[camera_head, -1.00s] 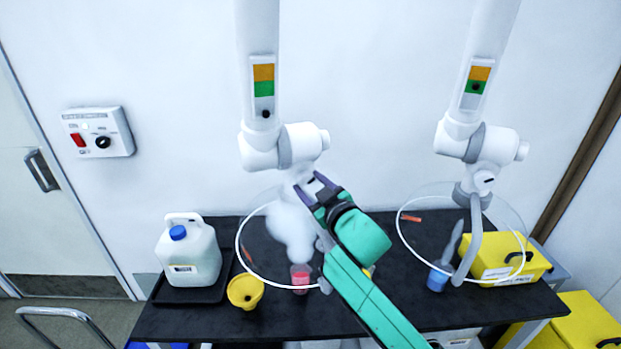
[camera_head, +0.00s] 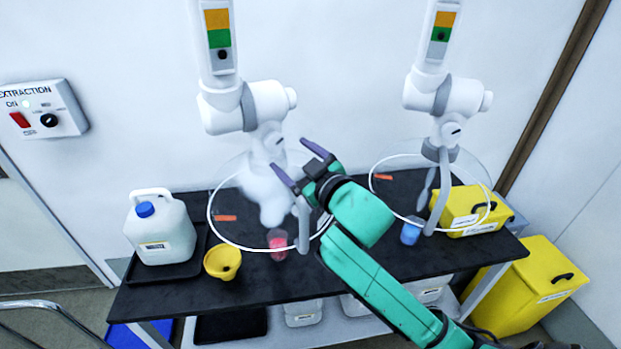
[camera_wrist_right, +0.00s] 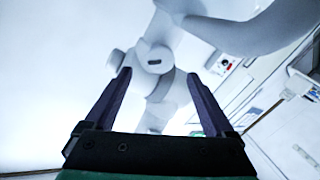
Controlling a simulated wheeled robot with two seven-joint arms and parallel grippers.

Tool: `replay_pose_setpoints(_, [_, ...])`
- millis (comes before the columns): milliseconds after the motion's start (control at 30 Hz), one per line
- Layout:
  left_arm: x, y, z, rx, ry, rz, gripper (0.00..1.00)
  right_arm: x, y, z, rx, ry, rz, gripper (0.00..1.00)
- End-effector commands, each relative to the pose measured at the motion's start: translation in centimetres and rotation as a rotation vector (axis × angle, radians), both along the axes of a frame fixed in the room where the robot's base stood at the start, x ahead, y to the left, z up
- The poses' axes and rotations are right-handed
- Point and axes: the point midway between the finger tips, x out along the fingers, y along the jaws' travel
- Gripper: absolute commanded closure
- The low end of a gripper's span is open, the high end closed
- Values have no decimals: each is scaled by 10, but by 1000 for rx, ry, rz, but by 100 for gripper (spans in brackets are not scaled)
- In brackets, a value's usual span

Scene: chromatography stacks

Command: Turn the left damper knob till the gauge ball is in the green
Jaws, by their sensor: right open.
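The left extraction arm (camera_head: 243,106) hangs over the bench. Its gauge (camera_head: 219,35) has an orange band above a green one. The dark ball (camera_head: 222,54) sits below the green, in the grey part. The left damper knob (camera_head: 273,142) appears to be the round piece with a dark slot on the arm's lower joint; the right wrist view shows it (camera_wrist_right: 155,60) beyond and between the fingertips. My right gripper (camera_head: 293,157) is open and empty, close to the knob; contact cannot be told. My left gripper is not in view.
The right extraction arm (camera_head: 446,95) has its ball in the green. White vapour (camera_head: 265,190) hangs under the left hood. The black bench (camera_head: 180,303) holds a white jug (camera_head: 160,235), yellow funnel (camera_head: 222,262), pink beaker (camera_head: 278,245), blue-capped bottle (camera_head: 411,231) and yellow box (camera_head: 466,212).

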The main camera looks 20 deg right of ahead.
Motion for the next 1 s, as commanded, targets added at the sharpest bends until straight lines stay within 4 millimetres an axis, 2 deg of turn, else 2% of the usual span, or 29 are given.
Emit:
replay_pose_setpoints(33, [0, 0, -13, 0, 0, 0, 12, -16, -2, -7, -2, 1, 2, 12])
replay_pose_setpoints(67, [0, 0, -16, 0, 0, 0, 12, -25, -3, -7, -3, 1, 3, 12])
replay_pose_setpoints(167, [0, 0, -9, 0, 0, -1, 12, -53, -9, 1, -5, 5, 1, 12])
replay_pose_setpoints(200, [1, 0, 12, 0, -1, -1, 12, -54, -12, 9, 0, 10, -10, 12])
replay_pose_setpoints(300, [0, 0, 30, 0, -1, -1, 12, -63, -15, 10, 1, 6, -17, 12])
replay_pose_setpoints(400, [1, 0, 40, 0, -1, -1, 12, -71, -14, 9, 1, 4, -9, 12])
replay_pose_setpoints(567, [1, 0, 44, 0, -1, -1, 12, -77, -13, 5, -2, 1, -1, 12])
replay_pose_setpoints(1000, [1, 0, 42, 0, -1, 0, 12, -77, -13, 4, -1, 0, 0, 12])
